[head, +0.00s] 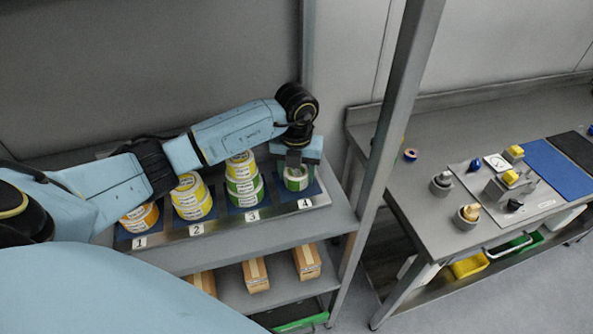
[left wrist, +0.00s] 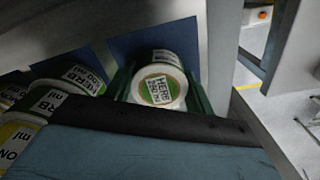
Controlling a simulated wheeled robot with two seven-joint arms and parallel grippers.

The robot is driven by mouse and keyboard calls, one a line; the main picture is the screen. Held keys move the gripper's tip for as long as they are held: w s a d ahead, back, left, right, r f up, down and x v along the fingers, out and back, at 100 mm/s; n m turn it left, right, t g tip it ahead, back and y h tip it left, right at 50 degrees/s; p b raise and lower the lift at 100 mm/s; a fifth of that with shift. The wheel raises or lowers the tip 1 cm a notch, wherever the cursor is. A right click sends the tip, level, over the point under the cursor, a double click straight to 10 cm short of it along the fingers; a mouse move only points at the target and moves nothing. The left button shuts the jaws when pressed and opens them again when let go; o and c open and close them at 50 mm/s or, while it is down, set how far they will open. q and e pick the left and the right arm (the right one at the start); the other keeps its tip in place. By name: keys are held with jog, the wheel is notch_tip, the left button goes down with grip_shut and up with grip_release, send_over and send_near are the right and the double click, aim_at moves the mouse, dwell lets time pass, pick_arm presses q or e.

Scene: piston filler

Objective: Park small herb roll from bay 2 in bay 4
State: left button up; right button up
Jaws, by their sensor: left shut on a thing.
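The small herb roll (head: 297,182) is green and white and sits over the blue mat of bay 4 (head: 313,190). My left gripper (head: 298,174) points down there and is shut on it. In the left wrist view the roll (left wrist: 160,86) lies between the two fingers, its white HERB label facing the camera. I cannot tell whether its base touches the mat. Bay 2 (head: 197,218) holds stacked yellow rolls (head: 191,197). My right gripper is out of view.
Bay 3 holds green rolls (head: 245,192) with a yellow-labelled roll (head: 240,164) on top, close beside my gripper. Bay 1 has an orange roll (head: 139,218). A shelf post (head: 307,60) stands behind bay 4. Boxes (head: 256,274) sit below. A workbench (head: 420,211) is at right.

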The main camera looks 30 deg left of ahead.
aim_at(297, 170)
pick_arm(q)
jog(key=shift+f, duration=0.15)
jog(key=o, duration=1.1)
notch_tip(297, 170, up, 12)
jog(key=shift+r+b, duration=0.2)
jog(key=shift+b, duration=0.45)
